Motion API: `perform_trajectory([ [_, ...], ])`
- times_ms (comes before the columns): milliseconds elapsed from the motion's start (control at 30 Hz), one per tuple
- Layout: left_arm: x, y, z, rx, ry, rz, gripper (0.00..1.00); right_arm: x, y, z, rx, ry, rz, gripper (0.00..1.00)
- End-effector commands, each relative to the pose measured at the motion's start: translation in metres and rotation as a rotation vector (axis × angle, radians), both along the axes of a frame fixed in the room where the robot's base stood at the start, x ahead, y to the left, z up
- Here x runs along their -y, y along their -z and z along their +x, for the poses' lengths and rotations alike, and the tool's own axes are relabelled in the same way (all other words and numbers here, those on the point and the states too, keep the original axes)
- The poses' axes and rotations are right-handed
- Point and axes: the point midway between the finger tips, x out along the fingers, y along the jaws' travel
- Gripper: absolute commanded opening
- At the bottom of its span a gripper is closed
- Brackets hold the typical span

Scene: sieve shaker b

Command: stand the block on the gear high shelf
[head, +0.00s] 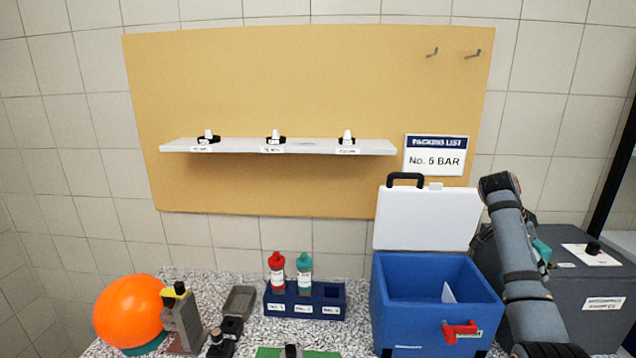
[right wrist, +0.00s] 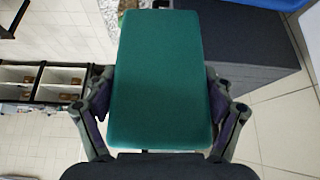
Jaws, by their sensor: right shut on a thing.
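A teal-green rectangular block (right wrist: 160,60) fills the middle of the right wrist view. My right gripper (right wrist: 160,84) is shut on it, with a finger against each long side. In the head view a small teal patch (head: 542,252) shows beside my right forearm; the rest and the right gripper are hidden there. A white high shelf (head: 378,147) is fixed to a tan board on the wall, far to the left of the held block. Several small white-topped black items stand on it above labels too small to read. My left gripper is not in view.
A blue cooler (head: 425,290) with its white lid (head: 425,220) raised stands left of my right arm. A dark grey box (head: 585,295) is at right. A navy rack (head: 305,312) holds red and teal bottles. An orange ball (head: 128,310) sits at left. Air before the shelf is clear.

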Motion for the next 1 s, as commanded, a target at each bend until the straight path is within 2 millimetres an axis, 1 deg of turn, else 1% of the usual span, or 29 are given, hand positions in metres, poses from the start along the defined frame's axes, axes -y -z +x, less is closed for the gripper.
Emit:
perform_trajectory([
  [33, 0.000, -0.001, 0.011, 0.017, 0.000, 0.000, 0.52, 0.001, 0.003, 0.000, 0.001, -0.037, -0.003, 0.33],
  [100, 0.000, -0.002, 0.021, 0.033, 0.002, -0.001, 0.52, 0.000, 0.008, 0.002, 0.002, -0.100, -0.003, 0.33],
  [167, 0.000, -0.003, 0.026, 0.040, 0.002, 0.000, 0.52, -0.002, 0.013, 0.004, 0.001, -0.163, -0.004, 0.33],
  [367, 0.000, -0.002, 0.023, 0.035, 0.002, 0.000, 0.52, -0.012, 0.028, 0.007, 0.001, -0.432, -0.008, 0.33],
  [467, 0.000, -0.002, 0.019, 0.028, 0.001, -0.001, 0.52, -0.025, 0.036, 0.007, 0.000, -0.618, -0.009, 0.33],
  [533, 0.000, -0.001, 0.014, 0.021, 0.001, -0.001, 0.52, -0.040, 0.041, 0.005, -0.002, -0.775, -0.012, 0.33],
  [567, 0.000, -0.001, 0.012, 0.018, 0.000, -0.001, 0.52, -0.047, 0.043, 0.004, -0.003, -0.849, -0.012, 0.33],
  [667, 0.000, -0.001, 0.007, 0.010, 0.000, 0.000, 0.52, -0.081, 0.052, -0.006, -0.007, -1.122, -0.014, 0.33],
  [700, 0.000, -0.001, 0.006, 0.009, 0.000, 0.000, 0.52, -0.098, 0.055, -0.012, -0.007, -1.242, -0.014, 0.33],
  [767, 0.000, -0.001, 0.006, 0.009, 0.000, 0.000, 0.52, -0.127, 0.060, -0.024, -0.009, -1.427, -0.015, 0.33],
  [800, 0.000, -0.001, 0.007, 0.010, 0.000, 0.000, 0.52, -0.147, 0.064, -0.034, -0.010, -1.553, -0.015, 0.33],
  [867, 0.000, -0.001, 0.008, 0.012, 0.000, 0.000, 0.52, -0.178, 0.069, -0.052, -0.009, -1.729, -0.013, 0.33],
  [900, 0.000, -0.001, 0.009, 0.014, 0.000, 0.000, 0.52, -0.197, 0.072, -0.064, -0.009, -1.834, -0.013, 0.33],
  [1000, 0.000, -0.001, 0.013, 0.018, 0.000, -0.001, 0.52, -0.235, 0.079, -0.092, -0.006, -2.046, -0.012, 0.33],
])
